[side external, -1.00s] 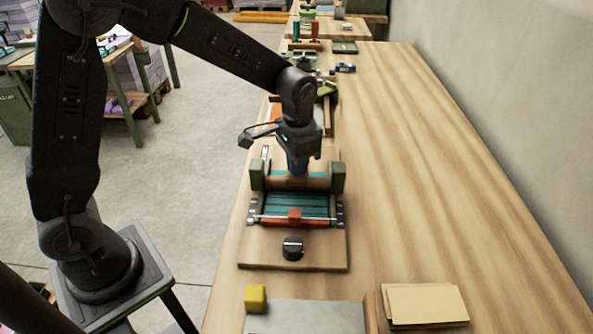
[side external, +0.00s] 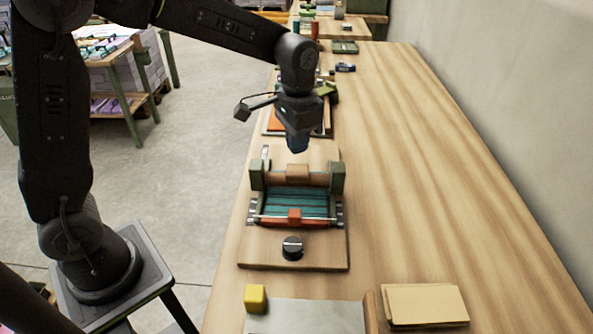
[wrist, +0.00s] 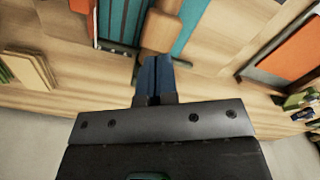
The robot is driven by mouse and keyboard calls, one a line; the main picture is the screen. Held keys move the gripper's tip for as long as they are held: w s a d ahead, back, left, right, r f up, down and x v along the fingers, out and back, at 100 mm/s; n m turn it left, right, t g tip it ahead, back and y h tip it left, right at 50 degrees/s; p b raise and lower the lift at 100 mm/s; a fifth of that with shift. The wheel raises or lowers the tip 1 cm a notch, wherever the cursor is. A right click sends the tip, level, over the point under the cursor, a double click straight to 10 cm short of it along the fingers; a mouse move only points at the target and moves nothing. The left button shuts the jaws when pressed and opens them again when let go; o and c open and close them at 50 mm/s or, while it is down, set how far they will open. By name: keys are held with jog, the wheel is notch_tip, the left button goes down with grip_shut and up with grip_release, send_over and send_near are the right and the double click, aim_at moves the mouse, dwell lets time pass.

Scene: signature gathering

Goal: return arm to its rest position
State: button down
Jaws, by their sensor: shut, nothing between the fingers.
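My gripper (side external: 297,148) hangs above the far side of the gathering fixture on the bench, pointing down. Its blue fingers are together with nothing between them; the shut fingers also show in the wrist view (wrist: 154,68). The fixture (side external: 254,178) has green posts, a brown roller or bar with a block (side external: 297,172) on it, teal strips (side external: 296,203) and a red block (side external: 294,215) in front. The fingertips appear clear of the fixture. A black knob (side external: 293,248) sits on its wooden base.
A yellow cube (side external: 255,298), a grey plate (side external: 305,318) and tan sheets (side external: 425,304) lie at the near end of the bench (side external: 430,180). An orange panel (side external: 270,122) lies behind the fixture.

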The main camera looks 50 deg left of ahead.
jog(key=shift+r, duration=0.5)
jog(key=s+a+r+n+t, duration=0.1)
jog(key=s+r+t, duration=0.1)
jog(key=s, duration=0.8)
jog(key=s+a+r+n+t, duration=0.2)
jog(key=s+r+t, duration=0.1)
jog(key=s, duration=0.6)
jog(key=shift+s+r+t, duration=0.3)
jog(key=shift+s+r, duration=0.05)
jog(key=shift+r, duration=0.2)
jog(key=shift+a, duration=0.1)
